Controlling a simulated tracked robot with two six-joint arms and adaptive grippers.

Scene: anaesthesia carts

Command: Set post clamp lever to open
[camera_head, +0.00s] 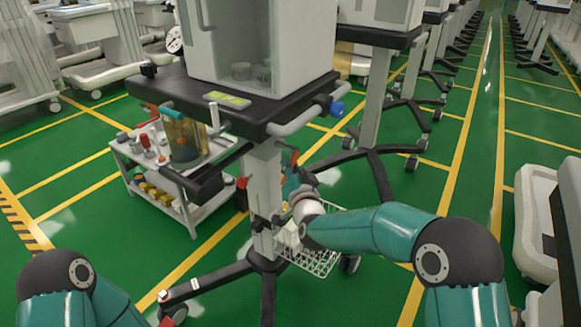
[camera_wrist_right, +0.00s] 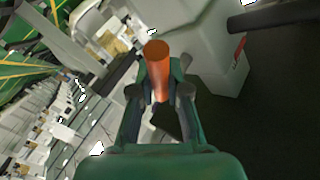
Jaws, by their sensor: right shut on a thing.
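The upright grey post (camera_head: 264,180) of the anaesthesia cart stands in the middle of the head view. My right gripper (camera_head: 290,184) is beside the post's right side, below the cart top, partly hidden by my own wrist. In the right wrist view my right gripper (camera_wrist_right: 161,98) is shut on an orange-red lever (camera_wrist_right: 158,66), whose rounded end sticks out beyond the fingertips. A pale grey body, seemingly the post (camera_wrist_right: 215,50), is close beside the lever in that view. The clamp body and the lever's exact setting cannot be made out. My left gripper is out of view.
A wire basket (camera_head: 318,258) hangs low by the post, near my right forearm. The dark cart top (camera_head: 235,108) overhangs the gripper. A white side trolley (camera_head: 185,212) with bottles stands to the left.

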